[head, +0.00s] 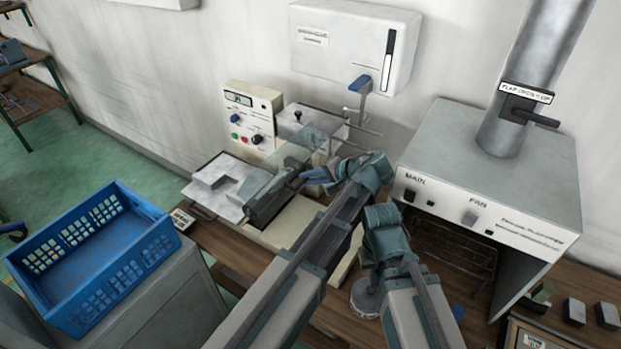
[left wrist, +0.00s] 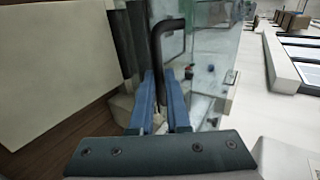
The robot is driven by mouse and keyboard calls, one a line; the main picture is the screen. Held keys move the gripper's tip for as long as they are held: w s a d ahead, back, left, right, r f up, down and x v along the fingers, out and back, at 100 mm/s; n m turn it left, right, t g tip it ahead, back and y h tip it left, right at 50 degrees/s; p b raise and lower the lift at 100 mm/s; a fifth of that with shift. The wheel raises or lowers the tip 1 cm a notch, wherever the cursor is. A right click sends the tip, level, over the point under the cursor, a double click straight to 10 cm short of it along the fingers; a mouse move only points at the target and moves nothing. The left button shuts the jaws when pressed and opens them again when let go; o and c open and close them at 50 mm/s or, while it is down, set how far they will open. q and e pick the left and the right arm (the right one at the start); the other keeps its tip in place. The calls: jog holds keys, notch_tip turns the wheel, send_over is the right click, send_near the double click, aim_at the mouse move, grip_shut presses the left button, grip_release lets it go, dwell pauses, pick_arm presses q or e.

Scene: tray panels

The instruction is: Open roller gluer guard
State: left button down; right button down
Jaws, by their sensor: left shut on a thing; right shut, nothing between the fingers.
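The roller gluer stands against the wall, with its control box (head: 248,118) behind it. Its clear guard (head: 297,150) looks like a see-through panel; it fills the upper middle of the left wrist view (left wrist: 212,55). A black bent handle (left wrist: 157,50) stands in front of the guard. My left gripper (head: 312,184) is at the guard, its blue fingers shut on the handle; the fingers show on both sides of it in the left wrist view (left wrist: 163,98). How far the guard is raised is hard to tell. My right gripper's wrist (head: 384,222) is right of the left arm, its shut fingertips mostly hidden.
A blue crate (head: 100,255) stands at the left. A grey hood (head: 490,165) with a pipe fills the right, and a wall box (head: 352,45) hangs above the gluer. A round tin (head: 366,300) is below my right wrist. My arms are close together.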

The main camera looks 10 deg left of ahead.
dwell(0.4)
pick_arm(q)
jog(key=c, duration=0.9)
grip_release()
jog(key=shift+w+a+f, duration=0.1)
jog(key=shift+w+a, duration=0.05)
jog(key=shift+w, duration=0.05)
jog(key=shift+s, duration=0.1)
